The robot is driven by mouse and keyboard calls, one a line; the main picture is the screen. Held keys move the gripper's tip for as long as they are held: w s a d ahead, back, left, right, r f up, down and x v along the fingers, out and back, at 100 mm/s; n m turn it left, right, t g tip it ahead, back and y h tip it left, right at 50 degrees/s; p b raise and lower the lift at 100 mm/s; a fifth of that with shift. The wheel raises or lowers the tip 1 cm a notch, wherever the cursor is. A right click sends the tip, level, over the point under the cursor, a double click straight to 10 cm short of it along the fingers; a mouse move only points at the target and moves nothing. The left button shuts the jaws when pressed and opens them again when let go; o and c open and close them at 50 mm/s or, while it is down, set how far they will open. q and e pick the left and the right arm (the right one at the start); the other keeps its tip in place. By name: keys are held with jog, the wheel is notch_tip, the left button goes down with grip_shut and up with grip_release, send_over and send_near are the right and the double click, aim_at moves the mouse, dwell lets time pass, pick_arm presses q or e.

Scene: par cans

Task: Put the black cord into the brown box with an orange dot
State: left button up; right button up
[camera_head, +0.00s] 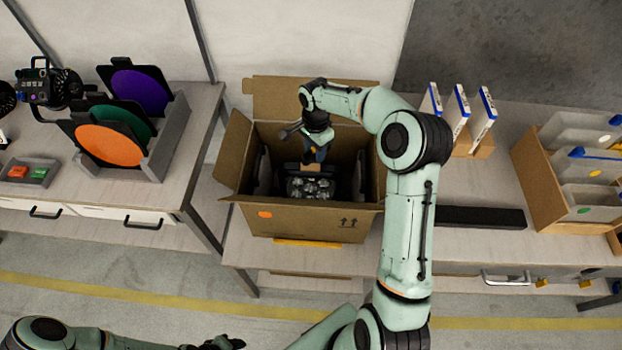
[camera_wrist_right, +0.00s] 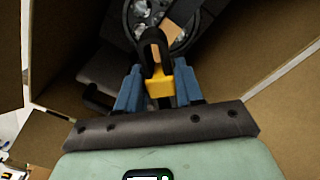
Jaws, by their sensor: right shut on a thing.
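The brown box (camera_head: 300,222) stands open on the table in the head view, with an orange dot on its front and its flaps spread. My right gripper (camera_head: 315,153) reaches down inside it. In the wrist view, the blue fingers of my right gripper (camera_wrist_right: 158,85) are shut on the black cord (camera_wrist_right: 153,50), which shows a yellow part between them. The cord's lower end is hard to make out against the dark inside. My left gripper (camera_head: 226,342) is at the bottom edge, away from the box, and its fingers are too unclear to judge.
A black lamp with several round lenses (camera_head: 310,188) lies in the box, beneath my right gripper. Left is a rack with orange, green and purple discs (camera_head: 108,145). Right are blue-white packs (camera_head: 457,108), a black bar (camera_head: 480,217) and a bin organizer (camera_head: 540,180).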

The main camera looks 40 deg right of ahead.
jog(key=shift+f, duration=0.65)
pick_arm(q)
jog(key=shift+s+f, duration=0.3)
jog(key=shift+s, duration=0.05)
pick_arm(e)
jog(key=o, duration=1.2)
jog(key=shift+w, duration=0.1)
pick_arm(q)
jog(key=shift+w, duration=0.1)
